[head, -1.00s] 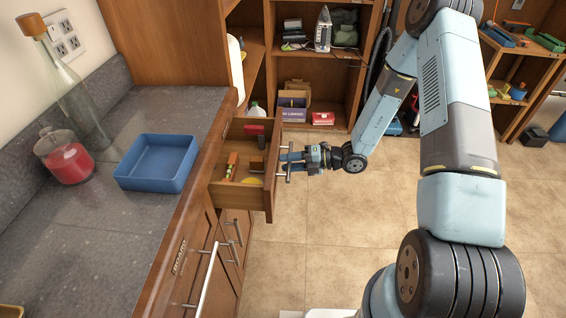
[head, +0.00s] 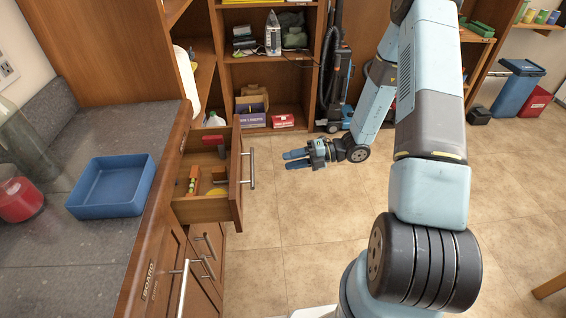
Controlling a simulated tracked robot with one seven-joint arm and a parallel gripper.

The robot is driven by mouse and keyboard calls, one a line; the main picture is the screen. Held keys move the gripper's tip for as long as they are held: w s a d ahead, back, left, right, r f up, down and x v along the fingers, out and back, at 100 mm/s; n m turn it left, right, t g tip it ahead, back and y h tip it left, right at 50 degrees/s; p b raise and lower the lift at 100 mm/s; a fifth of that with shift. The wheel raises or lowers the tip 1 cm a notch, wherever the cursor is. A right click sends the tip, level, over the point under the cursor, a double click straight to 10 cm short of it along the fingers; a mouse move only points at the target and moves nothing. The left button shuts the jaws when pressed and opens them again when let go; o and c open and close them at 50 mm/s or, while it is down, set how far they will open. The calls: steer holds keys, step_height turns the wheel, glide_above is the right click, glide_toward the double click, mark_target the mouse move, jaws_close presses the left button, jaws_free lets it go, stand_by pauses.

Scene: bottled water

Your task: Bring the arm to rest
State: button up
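My arm reaches out from the lower right and bends down at the far side. My gripper (head: 291,159) is in the middle of the head view, over open floor to the right of the open drawer (head: 215,212). Its two blue fingers point left and look apart, with nothing visible between them. A gap of floor lies between the fingertips and the drawer's handle (head: 252,169), so the gripper is clear of it.
The drawer stands pulled out and holds several small items. Shelves (head: 272,82) and a vacuum cleaner (head: 335,85) stand behind. Tiled floor (head: 330,230) is free around the gripper.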

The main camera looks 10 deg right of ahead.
steer(key=shift+d, duration=0.15)
steer(key=shift+r, duration=0.1)
stand_by(0.3)
steer(key=s+d+r+n+g+h, duration=0.1)
steer(key=s+r+n+h, duration=0.35)
steer(key=r+n, duration=0.6)
steer(key=s+d+r+n+g+h, duration=0.15)
steer(key=s+r+n+h, duration=0.3)
steer(key=r+n, duration=0.6)
steer(key=s+d+r+n+t+h, duration=0.3)
steer(key=s+d+r+n+t, duration=0.1)
steer(key=s+r+n, duration=0.2)
steer(key=s+d+r+n+t+h, duration=0.3)
steer(key=s+d+r+n+t, duration=0.1)
steer(key=s+r+n, duration=0.3)
step_height(320, 180, up, 4)
steer(key=shift+s+d+r+n+h, duration=0.25)
steer(key=shift+d+n+h, duration=0.15)
steer(key=shift+n, duration=0.8)
